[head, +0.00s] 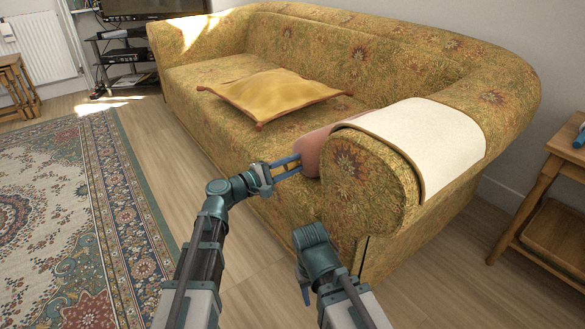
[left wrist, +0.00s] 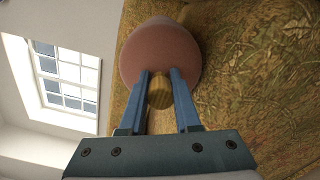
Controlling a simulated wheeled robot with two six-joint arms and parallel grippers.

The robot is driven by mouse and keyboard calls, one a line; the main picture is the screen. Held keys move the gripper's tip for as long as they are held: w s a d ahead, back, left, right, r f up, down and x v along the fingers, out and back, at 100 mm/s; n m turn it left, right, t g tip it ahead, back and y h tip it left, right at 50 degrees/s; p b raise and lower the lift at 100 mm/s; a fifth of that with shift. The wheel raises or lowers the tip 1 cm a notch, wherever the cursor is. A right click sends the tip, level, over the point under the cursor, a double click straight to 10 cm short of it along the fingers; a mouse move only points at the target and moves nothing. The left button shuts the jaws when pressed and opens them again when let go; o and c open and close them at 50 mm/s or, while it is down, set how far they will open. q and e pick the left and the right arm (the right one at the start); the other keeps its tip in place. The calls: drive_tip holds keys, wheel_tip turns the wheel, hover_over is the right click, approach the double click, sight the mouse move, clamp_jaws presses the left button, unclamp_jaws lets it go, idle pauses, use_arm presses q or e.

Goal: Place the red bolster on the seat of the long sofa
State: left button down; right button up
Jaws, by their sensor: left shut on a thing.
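The red bolster (head: 312,152) is at the near end of the long sofa (head: 215,128), over the seat beside the inner side of the near armrest, which hides part of it. My left gripper (head: 297,166) is shut on its front end. In the left wrist view, the blue fingers of my left gripper (left wrist: 160,90) stand on either side of a round tan knob on the end of the bolster (left wrist: 155,55). I cannot tell whether the bolster rests on the seat. My right gripper (head: 304,288) hangs low in front of the sofa, its fingers mostly hidden.
A yellow cushion (head: 274,93) lies on the middle of the seat, left of the bolster. A cream cloth (head: 425,145) covers the near armrest. A wooden side table (head: 560,150) stands at the right. A patterned rug (head: 75,205) covers the floor at the left.

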use_arm(q)
drive_tip(key=shift+f, duration=0.15)
drive_tip(key=c, duration=0.6)
unclamp_jaws()
drive_tip(key=shift+r, duration=0.2)
drive_tip(key=v, duration=1.2)
